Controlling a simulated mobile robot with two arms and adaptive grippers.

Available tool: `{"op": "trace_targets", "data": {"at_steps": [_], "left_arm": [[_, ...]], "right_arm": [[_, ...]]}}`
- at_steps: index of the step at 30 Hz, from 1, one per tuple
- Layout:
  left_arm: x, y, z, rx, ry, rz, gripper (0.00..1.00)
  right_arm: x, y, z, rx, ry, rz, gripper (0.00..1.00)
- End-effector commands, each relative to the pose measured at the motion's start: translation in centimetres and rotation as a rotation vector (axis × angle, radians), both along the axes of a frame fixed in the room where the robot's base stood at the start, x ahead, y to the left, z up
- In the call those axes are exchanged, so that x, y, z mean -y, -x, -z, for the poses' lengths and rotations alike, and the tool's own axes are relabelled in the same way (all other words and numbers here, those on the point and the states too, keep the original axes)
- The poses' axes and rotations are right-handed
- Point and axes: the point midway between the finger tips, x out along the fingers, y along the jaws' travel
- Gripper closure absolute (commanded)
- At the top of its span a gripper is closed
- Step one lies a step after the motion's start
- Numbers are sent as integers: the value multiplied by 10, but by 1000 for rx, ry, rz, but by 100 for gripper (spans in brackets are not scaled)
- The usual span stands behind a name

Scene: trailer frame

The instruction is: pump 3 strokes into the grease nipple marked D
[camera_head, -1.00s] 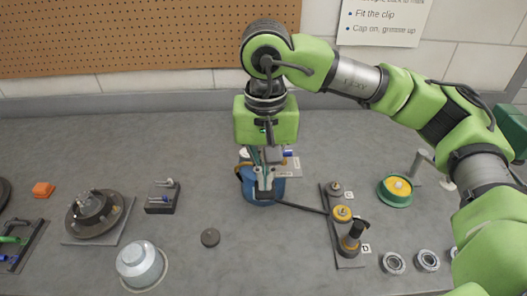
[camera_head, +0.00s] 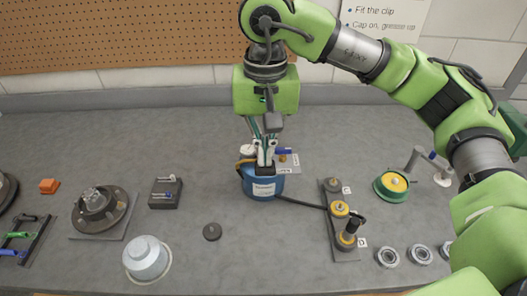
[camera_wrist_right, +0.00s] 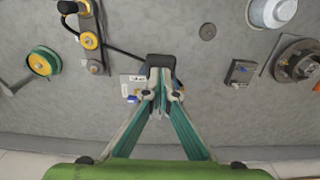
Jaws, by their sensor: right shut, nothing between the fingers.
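The blue grease pump can (camera_head: 262,188) stands on the bench with a pale label on its front. Its black hose (camera_head: 305,207) runs right to a dark coupler (camera_head: 349,233) at the lower end of a dark bar (camera_head: 337,222), beside the tag D (camera_head: 362,242). The coupler hides the nipple there. My right gripper (camera_head: 266,160) points down at the top of the can, shut and empty; I cannot tell whether it touches. The wrist view shows its teal fingers converging (camera_wrist_right: 161,90), hiding most of the can. My left gripper is not in view.
A green-rimmed wheel (camera_head: 395,184) and bearing rings (camera_head: 388,257) lie right of the bar. A grey cap (camera_head: 146,258), a hub (camera_head: 98,208), a dark block (camera_head: 165,193) and a small dark disc (camera_head: 212,231) lie left. The bench between disc and bar is clear.

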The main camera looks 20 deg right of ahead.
Motion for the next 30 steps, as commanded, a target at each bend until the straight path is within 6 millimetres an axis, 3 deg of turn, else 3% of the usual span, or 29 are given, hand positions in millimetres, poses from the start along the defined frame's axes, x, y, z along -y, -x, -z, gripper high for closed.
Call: {"op": "trace_targets", "data": {"at_steps": [8,19,30], "left_arm": [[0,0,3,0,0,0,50],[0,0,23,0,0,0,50],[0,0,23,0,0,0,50]], "right_arm": [[0,1,4,-1,1,0,100],[-2,6,24,-1,1,1,100],[-2,7,24,-1,1,1,100]]}}
